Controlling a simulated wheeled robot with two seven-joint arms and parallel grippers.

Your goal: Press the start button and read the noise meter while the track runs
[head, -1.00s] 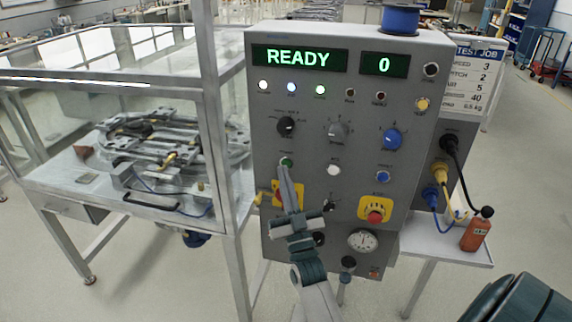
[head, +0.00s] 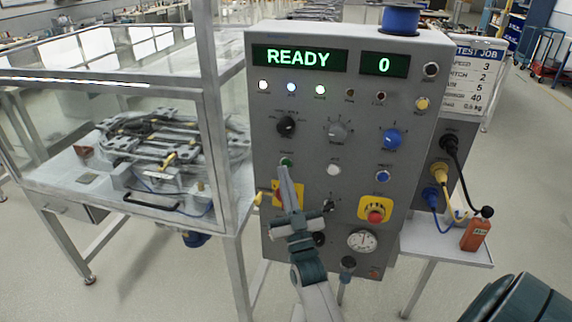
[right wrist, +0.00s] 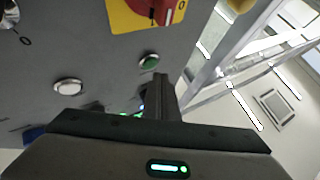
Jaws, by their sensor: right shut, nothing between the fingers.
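The grey control panel (head: 352,150) stands upright; its display (head: 300,57) reads READY and the smaller display (head: 384,65) reads 0. The green start button (head: 287,160) sits at the panel's left and also shows in the right wrist view (right wrist: 149,61). My right gripper (head: 285,170) is shut and empty, its fingertips just below the green button; I cannot tell whether they touch it. An orange handheld meter with a black ball top (head: 475,234), apparently the noise meter, stands on the side shelf; its reading is too small. The ring track (head: 165,140) lies inside the clear enclosure. My left gripper is out of view.
A red and yellow emergency stop (head: 375,214) and a round gauge (head: 362,241) are low on the panel. A red switch on a yellow plate (right wrist: 150,8) is close to the fingers. Cables (head: 462,180) hang from the panel's right side above the shelf (head: 435,247).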

